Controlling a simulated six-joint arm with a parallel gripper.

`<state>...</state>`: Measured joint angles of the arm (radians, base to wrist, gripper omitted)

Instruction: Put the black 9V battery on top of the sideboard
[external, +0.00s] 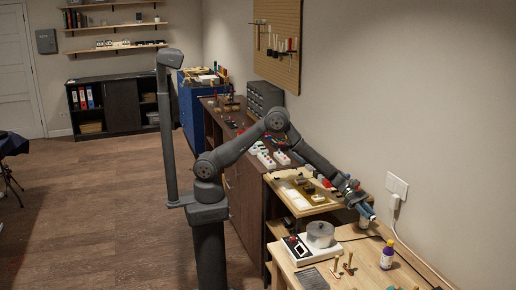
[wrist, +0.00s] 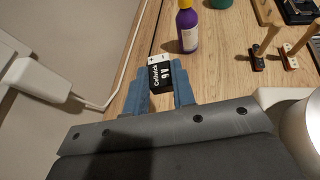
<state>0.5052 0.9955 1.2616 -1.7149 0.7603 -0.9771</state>
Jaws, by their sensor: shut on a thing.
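The black 9V battery (wrist: 161,76), with white lettering and a pale terminal end, sits between the two blue fingers of my gripper (wrist: 163,84) in the wrist view. My gripper is shut on it. In the external view my gripper (external: 367,211) points down over the back of the wooden workbench (external: 348,249), near the wall. The battery is too small to make out there. The long brown cabinet (external: 246,196), which looks like the sideboard, stands along the right wall behind my arm, with pedals and small parts on top.
A purple bottle with a yellow cap (external: 387,254) stands close to my gripper. A wall socket with a cable (external: 397,190) is beside my gripper. A raised tray (external: 301,192) lies towards the cabinet.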

